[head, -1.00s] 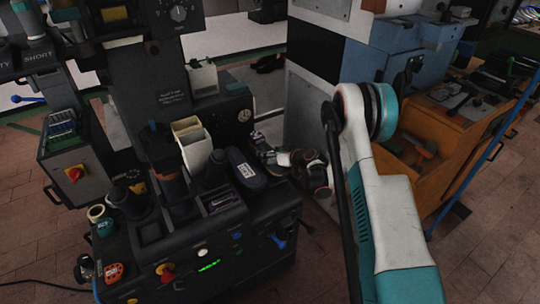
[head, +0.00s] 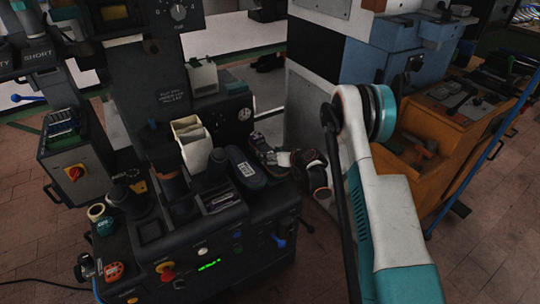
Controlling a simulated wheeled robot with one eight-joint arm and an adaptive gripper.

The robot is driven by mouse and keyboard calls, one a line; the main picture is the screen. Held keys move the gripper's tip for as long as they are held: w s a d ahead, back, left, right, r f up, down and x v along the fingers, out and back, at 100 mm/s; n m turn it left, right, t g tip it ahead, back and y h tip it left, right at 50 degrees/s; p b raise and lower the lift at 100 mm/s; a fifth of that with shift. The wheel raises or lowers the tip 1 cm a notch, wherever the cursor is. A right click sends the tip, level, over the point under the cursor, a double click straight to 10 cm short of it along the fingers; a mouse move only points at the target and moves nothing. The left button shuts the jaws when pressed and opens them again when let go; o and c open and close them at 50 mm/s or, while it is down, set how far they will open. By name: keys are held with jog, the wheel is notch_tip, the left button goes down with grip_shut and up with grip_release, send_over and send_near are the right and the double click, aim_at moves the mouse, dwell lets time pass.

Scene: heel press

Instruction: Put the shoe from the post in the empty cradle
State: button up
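In the head view, a dark rounded oblong piece (head: 246,167) with a white label lies on the right side of the black press. It may be the shoe, but I cannot tell for sure. My gripper (head: 264,152) is small and dark at the press's right edge, just beside and behind the labelled piece. Whether its fingers touch anything, or are open or shut, is too small and dark to tell. I cannot make out which part is the empty cradle.
A blue-grey machine (head: 400,50) and an orange cabinet (head: 440,185) stand to the right. Tiled floor is free at the lower right.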

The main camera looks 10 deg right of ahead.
jog(key=shift+f, duration=0.1)
jog(key=o, duration=1.7)
jog(key=shift+s, duration=0.1)
jog(key=v, duration=1.2)
jog(key=shift+f, duration=0.1)
